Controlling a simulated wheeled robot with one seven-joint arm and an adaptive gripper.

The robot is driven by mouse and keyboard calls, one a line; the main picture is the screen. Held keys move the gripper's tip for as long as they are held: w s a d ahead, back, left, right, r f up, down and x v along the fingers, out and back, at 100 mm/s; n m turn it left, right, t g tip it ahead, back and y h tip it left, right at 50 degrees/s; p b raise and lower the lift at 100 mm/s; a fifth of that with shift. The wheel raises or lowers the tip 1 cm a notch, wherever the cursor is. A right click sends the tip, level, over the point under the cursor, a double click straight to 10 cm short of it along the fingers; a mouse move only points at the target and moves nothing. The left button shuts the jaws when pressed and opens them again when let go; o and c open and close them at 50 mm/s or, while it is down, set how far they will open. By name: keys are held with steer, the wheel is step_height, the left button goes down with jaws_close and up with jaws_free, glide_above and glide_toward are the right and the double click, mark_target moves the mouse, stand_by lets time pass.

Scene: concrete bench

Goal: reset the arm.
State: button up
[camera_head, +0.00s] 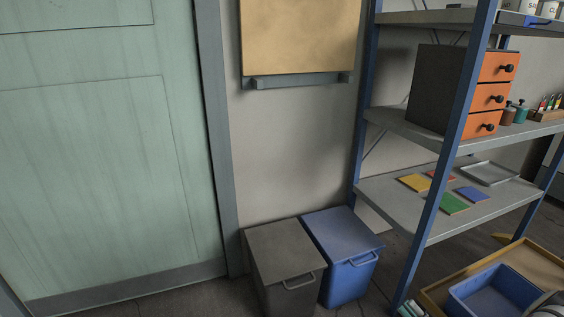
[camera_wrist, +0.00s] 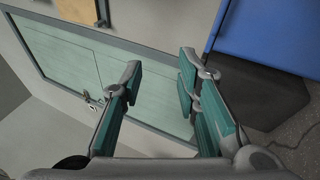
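My gripper (camera_wrist: 165,85) shows in the wrist view with its two green-padded fingers apart and nothing between them. Behind the fingers the wrist view shows a pale green door (camera_wrist: 62,62) with a handle, seen tilted. My gripper and arm are not visible in the head view.
In the head view a green door (camera_head: 95,150) stands at left. A grey bin (camera_head: 280,250) and a blue bin (camera_head: 340,235) stand by the wall. Blue-framed shelves (camera_head: 420,215) at right hold an orange-drawer cabinet (camera_head: 440,85). A blue crate (camera_head: 495,295) is at the lower right.

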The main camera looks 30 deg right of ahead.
steer(key=w+a+r+n+g+y, duration=0.3)
steer(key=w+r+n+g+y, duration=0.25)
steer(key=r+n, duration=0.3)
steer(key=w+a+r+n+g+y, duration=0.4)
steer(key=w+r+n+y, duration=0.3)
steer(key=r, duration=0.3)
steer(key=w+a+r+n+g+h, duration=0.1)
steer(key=a+r+n+g, duration=0.6)
steer(key=a+r+n, duration=0.3)
steer(key=w+a+r+n+g+h, duration=0.1)
steer(key=a+r+n+g+h, duration=0.1)
steer(key=a+r+n+g, duration=0.85)
steer(key=s+a+r+n+t+h+p, duration=0.1)
steer(key=s+a+r+n+t+h, duration=0.15)
steer(key=s+a+n+h, duration=0.65)
steer(key=s+a+n+t+h, duration=0.25)
steer(key=s+n, duration=0.35)
steer(key=s, duration=0.4)
step_height(320, 180, up, 40)
steer(key=t+y+p, duration=0.1)
steer(key=t+p, duration=0.3)
steer(key=p, duration=3.4)
steer(key=shift+w+a+f, duration=0.15)
steer(key=shift+a+f, duration=0.05)
steer(key=shift+a, duration=0.1)
